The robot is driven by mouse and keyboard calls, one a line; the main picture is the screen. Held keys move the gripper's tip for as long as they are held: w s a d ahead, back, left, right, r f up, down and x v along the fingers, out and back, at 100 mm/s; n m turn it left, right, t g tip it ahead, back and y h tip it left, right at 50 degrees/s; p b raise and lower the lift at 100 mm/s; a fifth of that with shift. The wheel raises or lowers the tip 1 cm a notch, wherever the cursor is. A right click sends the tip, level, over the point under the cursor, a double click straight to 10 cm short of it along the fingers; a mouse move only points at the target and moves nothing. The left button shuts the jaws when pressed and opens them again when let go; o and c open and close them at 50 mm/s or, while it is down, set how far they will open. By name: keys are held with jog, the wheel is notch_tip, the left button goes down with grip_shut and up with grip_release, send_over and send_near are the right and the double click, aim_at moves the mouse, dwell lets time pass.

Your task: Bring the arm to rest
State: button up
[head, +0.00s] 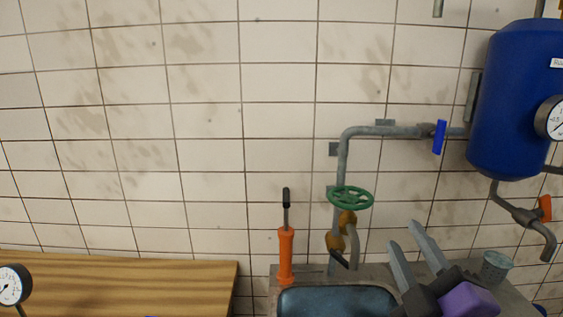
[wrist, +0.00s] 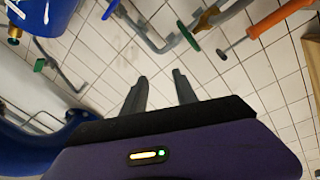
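My gripper (head: 408,252) is at the lower right of the head view, over the right side of the sink counter. Its two grey fingers are spread apart with nothing between them. In the wrist view the same two fingers (wrist: 160,88) stand apart and empty, pointing at the tiled wall. My arm behind the gripper is mostly outside the head view.
A blue tank (head: 515,100) hangs at the right above my gripper. A pipe with a green handwheel (head: 350,197) and an orange pump (head: 286,255) stand to its left, by the basin (head: 335,300). A wooden table (head: 120,285) is at the left.

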jog(key=s+f+m+g, duration=0.1)
jog(key=s+f+m, duration=0.3)
jog(key=s+f, duration=0.4)
jog(key=s+f+m+g, duration=0.2)
jog(key=s+f+m, duration=0.2)
jog(key=s+f, duration=0.5)
jog(key=s+d+f+m+g, duration=0.1)
jog(key=s+f+m, duration=0.3)
jog(key=s, duration=1.4)
notch_tip(320, 180, down, 4)
jog(key=shift+s+f+g, duration=0.15)
jog(key=shift+g, duration=0.35)
